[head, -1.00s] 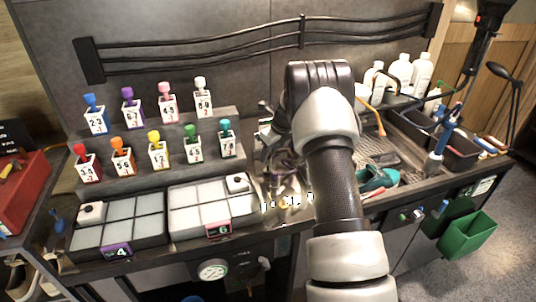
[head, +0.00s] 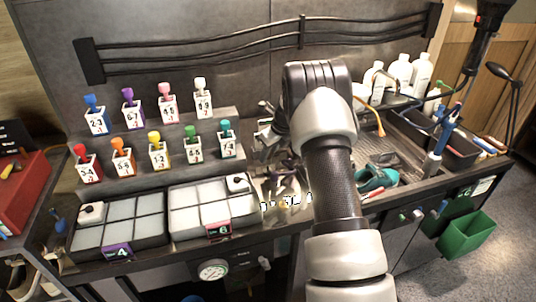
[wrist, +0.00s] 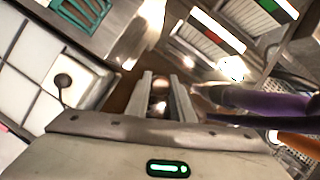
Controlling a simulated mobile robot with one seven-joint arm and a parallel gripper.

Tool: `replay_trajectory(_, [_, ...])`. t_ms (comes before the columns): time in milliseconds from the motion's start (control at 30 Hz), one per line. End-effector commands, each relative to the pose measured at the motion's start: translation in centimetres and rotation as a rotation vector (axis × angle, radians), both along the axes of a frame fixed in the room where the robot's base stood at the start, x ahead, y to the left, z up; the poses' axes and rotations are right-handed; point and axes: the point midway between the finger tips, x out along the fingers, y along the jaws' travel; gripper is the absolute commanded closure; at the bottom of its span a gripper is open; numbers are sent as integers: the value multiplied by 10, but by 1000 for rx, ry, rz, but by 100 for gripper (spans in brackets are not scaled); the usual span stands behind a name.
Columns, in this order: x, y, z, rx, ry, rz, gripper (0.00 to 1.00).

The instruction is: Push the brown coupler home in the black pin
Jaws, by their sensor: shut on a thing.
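My gripper (wrist: 161,82) fills the lower middle of the wrist view, its two pale fingers close together around a small brown, shiny thing (wrist: 160,97). This looks like the brown coupler, but it is blurred and partly hidden by the fingers. I cannot make out the black pin in either view, so I cannot tell how the coupler sits relative to it. In the head view the gripper is over the bench middle, right of the white-lidded tray, largely hidden by my arm.
A purple tube-like thing (wrist: 262,102) lies close right of the fingers in the wrist view. Two compartment trays, number 4 (head: 118,250) and number 6 (head: 218,229), stand at left. A sink (head: 392,158) and white bottles (head: 400,72) are at right.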

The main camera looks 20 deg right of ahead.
Motion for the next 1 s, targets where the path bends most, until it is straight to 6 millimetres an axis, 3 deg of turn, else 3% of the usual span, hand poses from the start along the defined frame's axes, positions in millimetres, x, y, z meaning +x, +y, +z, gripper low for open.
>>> replay_trajectory(1000, [0, 0, -18, 0, -1, 0, 99])
